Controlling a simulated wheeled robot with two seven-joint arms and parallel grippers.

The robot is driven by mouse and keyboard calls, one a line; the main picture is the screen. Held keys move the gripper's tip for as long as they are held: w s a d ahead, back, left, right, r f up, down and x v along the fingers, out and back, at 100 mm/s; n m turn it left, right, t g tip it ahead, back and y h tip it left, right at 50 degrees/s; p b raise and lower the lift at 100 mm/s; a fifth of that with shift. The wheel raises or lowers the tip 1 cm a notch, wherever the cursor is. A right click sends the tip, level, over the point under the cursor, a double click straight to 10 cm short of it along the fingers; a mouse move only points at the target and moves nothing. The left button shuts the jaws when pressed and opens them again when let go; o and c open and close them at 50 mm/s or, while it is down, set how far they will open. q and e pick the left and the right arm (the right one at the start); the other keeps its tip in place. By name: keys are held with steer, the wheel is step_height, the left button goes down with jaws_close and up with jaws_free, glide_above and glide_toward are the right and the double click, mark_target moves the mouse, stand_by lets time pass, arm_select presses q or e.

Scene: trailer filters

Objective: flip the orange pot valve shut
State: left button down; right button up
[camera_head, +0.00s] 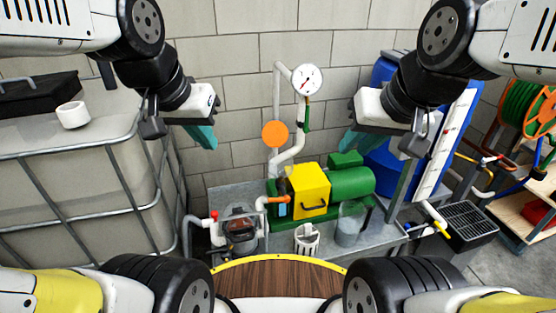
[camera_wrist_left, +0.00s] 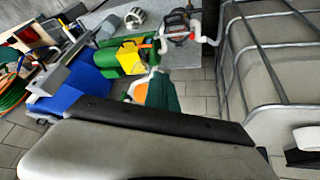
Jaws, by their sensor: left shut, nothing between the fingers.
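A small orange piece (camera_head: 272,200), which looks like the orange valve, sits on the white pipe between the pot and the yellow box. I cannot make out which way its handle lies. The clear-lidded dark pot (camera_head: 240,226) stands left of it; the pot also shows in the left wrist view (camera_wrist_left: 178,24). My left gripper (camera_head: 205,138) is shut and empty, raised well above and left of the valve. Its teal fingers also show in the left wrist view (camera_wrist_left: 162,94). My right gripper (camera_head: 352,140) hangs empty above and right of the pump, its teal fingers seemingly together.
A red valve handle (camera_head: 214,214) is left of the pot. A green pump (camera_head: 352,184) with a yellow box (camera_head: 311,191) stands on a grey bench. An orange disc (camera_head: 275,134) and gauge (camera_head: 307,79) rise behind. A caged tank (camera_head: 100,190) is left, a blue barrel (camera_head: 383,160) right.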

arm_select(q)
steer(key=w+d+f+m+g+y, duration=0.15)
steer(key=w+d+f+m, duration=0.25)
steer(key=w, duration=0.4)
steer(key=m+g+y, duration=0.2)
steer(key=m+y, duration=0.1)
steer(key=m, duration=0.6)
glide_above(278, 200)
steer(key=s+d, duration=0.2)
steer(key=d, duration=0.1)
step_height(278, 200, down, 16)
steer(key=x, duration=1.3)
steer(key=shift+s+a+f, duration=0.1)
steer(key=shift+a+f, duration=0.05)
